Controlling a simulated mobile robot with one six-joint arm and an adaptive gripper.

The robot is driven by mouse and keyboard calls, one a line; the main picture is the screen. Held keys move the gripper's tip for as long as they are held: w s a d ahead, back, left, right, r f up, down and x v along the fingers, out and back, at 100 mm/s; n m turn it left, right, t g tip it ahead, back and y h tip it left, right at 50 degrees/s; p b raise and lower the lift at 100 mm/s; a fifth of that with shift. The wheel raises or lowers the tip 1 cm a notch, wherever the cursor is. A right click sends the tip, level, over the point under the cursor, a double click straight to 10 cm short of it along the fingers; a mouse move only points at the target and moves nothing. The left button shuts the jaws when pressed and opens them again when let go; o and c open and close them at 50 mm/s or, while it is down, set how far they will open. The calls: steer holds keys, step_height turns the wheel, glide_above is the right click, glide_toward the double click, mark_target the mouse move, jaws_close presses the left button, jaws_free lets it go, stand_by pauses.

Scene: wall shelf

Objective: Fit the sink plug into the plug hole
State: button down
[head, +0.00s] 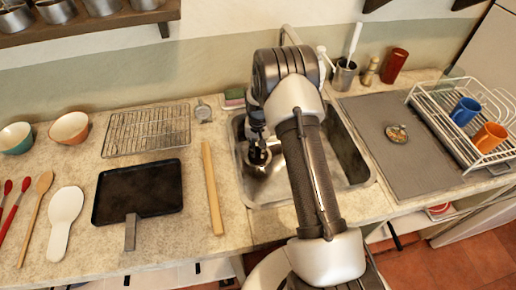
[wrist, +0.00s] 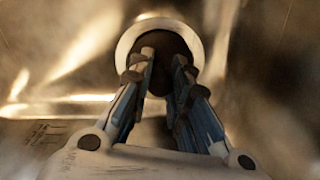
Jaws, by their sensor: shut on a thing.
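The sink (head: 358,183) is a metal basin set in the counter. My gripper (head: 258,157) is down inside its left part, pointing downward. In the wrist view my gripper (wrist: 164,58) has its fingertips close together on the sink plug (wrist: 167,42), a dark round piece. A pale ring (wrist: 126,45) surrounds the dark piece in that view; it looks like the rim of the plug hole. The fingers hide the near side of the plug. I cannot tell whether the plug is seated in the hole or just above it.
My arm covers the sink's middle in the head view. A rolling pin-like wooden stick (head: 212,188) and a dark pan (head: 140,190) lie left. A grey mat (head: 385,125) and dish rack (head: 470,155) with cups stand right. A faucet (head: 322,62) rises behind.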

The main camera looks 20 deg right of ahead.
mark_target(258, 148)
steer(key=shift+f, duration=0.3)
steer(key=c, duration=1.4)
jaws_free()
step_height(258, 148, up, 12)
steer(key=shift+r, duration=0.1)
